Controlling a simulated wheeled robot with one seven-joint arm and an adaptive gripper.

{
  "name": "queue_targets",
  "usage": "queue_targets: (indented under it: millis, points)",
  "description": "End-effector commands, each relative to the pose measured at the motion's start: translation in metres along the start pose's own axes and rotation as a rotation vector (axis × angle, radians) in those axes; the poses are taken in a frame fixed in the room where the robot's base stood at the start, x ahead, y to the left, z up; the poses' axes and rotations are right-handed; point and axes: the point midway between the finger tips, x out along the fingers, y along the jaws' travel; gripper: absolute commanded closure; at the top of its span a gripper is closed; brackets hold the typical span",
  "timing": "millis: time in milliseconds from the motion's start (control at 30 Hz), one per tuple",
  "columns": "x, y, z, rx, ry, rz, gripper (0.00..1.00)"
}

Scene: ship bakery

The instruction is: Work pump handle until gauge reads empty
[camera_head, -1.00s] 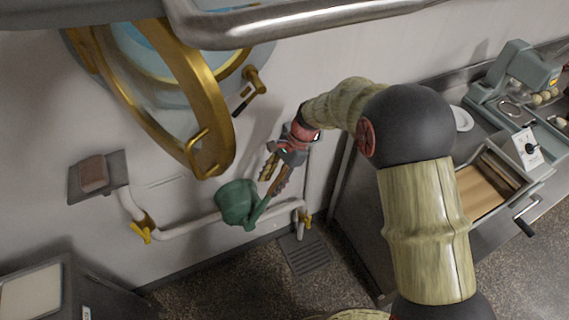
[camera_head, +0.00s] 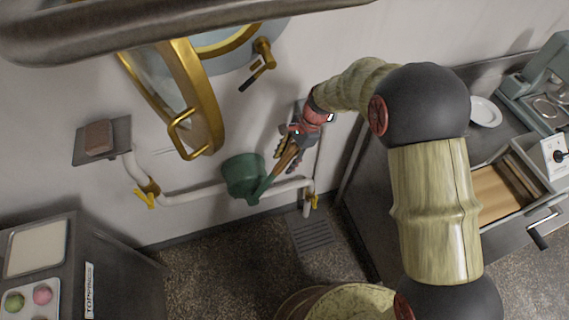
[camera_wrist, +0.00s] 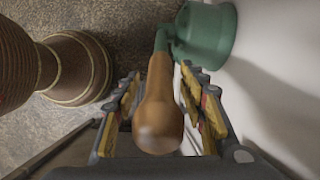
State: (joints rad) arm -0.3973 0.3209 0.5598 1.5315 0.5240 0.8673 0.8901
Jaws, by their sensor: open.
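The green pump (camera_head: 241,176) is fixed to the wall among white pipes, and it also shows at the top of the wrist view (camera_wrist: 208,32). A green lever (camera_head: 264,189) runs from it to a brown wooden pump handle (camera_head: 287,160). In the wrist view the handle (camera_wrist: 158,110) lies lengthwise between the two fingers of my gripper (camera_wrist: 160,84), its rounded end towards the camera. The fingers are open, with one on each side of the handle; contact is unclear. In the head view my gripper (camera_head: 284,148) is at the handle. I cannot make out a gauge.
Yellow valve levers (camera_head: 145,197) sit on the pipes. A brass-framed porthole (camera_head: 200,105) hangs open above the pump. A toppings counter (camera_head: 60,265) stands at lower left, a worktop with an open drawer (camera_head: 500,190) at right. A floor grate (camera_head: 312,232) lies below.

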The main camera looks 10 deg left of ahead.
Motion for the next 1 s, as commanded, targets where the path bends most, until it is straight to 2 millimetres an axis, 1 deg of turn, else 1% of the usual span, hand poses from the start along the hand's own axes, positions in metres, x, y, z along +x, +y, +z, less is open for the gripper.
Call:
queue_targets:
  millis: [33,200,467,1000]
  points:
    - [0.007,0.000,0.000,-0.001,0.000,0.001,0.58]
    - [0.017,-0.001,0.000,-0.001,0.001,-0.001,0.58]
    - [0.018,-0.001,0.000,-0.001,0.001,-0.001,0.58]
    - [0.018,0.000,0.000,-0.001,0.000,0.000,0.88]
